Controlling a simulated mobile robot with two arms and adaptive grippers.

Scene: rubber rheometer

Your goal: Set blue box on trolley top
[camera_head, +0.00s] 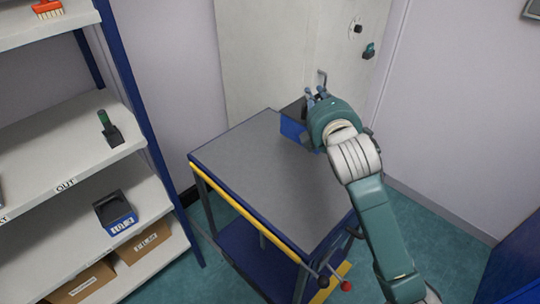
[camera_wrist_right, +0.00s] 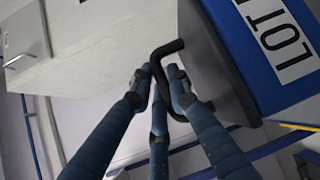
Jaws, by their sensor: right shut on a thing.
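The blue box (camera_head: 292,129) with a dark top is at the far end of the trolley top (camera_head: 255,165). In the head view I cannot tell whether it rests on the surface or hangs just above it. My right gripper (camera_head: 318,92) is at the box's right side and partly hides it. In the right wrist view the box (camera_wrist_right: 235,45) shows a "LOT" label, a dark grey side and a black handle (camera_wrist_right: 157,58). The fingers (camera_wrist_right: 160,85) are shut on that handle. My left gripper is not in view.
A white shelf rack (camera_head: 75,145) stands left, holding another blue bin (camera_head: 115,212), cardboard boxes (camera_head: 143,243) and small tools. The trolley has a yellow front rail (camera_head: 240,207) and a red knob (camera_head: 346,286). The trolley top's near and middle area is bare. A pale door stands behind.

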